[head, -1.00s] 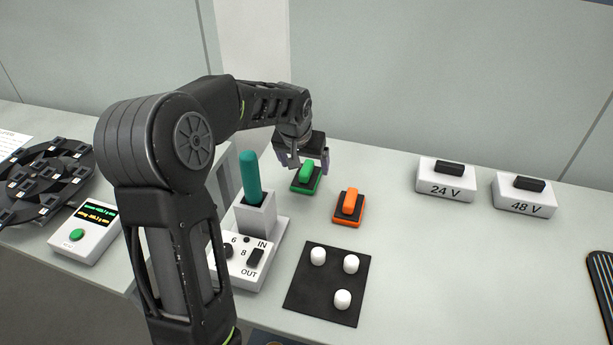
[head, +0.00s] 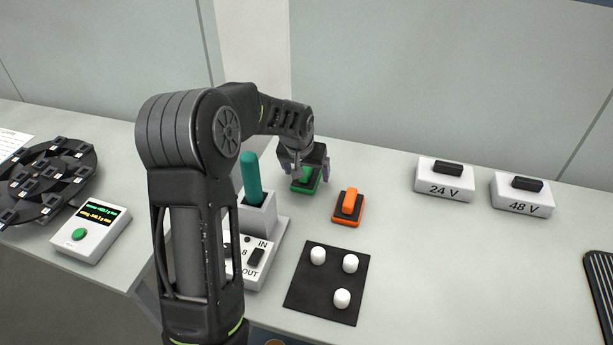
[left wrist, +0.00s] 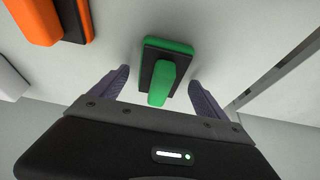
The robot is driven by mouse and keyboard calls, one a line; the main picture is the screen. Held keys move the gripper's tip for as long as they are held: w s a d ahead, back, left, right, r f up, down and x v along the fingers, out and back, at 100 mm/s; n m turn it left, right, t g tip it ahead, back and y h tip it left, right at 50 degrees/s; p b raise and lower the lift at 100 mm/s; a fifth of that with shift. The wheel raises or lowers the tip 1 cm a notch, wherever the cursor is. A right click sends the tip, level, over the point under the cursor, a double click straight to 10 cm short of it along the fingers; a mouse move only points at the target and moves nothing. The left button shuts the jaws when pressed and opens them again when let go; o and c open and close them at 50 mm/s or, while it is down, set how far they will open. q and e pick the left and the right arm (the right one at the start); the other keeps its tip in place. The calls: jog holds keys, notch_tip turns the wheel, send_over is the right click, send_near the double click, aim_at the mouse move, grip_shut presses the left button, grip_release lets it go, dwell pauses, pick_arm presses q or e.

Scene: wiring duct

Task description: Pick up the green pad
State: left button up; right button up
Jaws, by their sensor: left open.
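The green pad (head: 307,184) lies on the table, with a dark layer and a green grip on top. It also shows in the left wrist view (left wrist: 163,74), between and just beyond the fingertips. My left gripper (head: 307,178) is open above it, partly covering it in the head view. In the left wrist view my left gripper (left wrist: 158,88) has one finger on each side of the green grip, apart from it. My right gripper is not in view.
An orange pad (head: 349,206) lies close to the right of the green one. A teal-handled tool (head: 250,176) stands in a white holder on the left. A black mat (head: 318,290) with white knobs lies in front. White 24 V (head: 445,187) and 48 V (head: 521,200) blocks stand right.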

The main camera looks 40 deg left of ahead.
pick_arm(q)
jog(key=shift+c, duration=0.5)
jog(key=c, duration=1.4)
notch_tip(320, 180, up, 10)
jog(key=shift+r+b, duration=0.1)
jog(key=shift+b, duration=0.45)
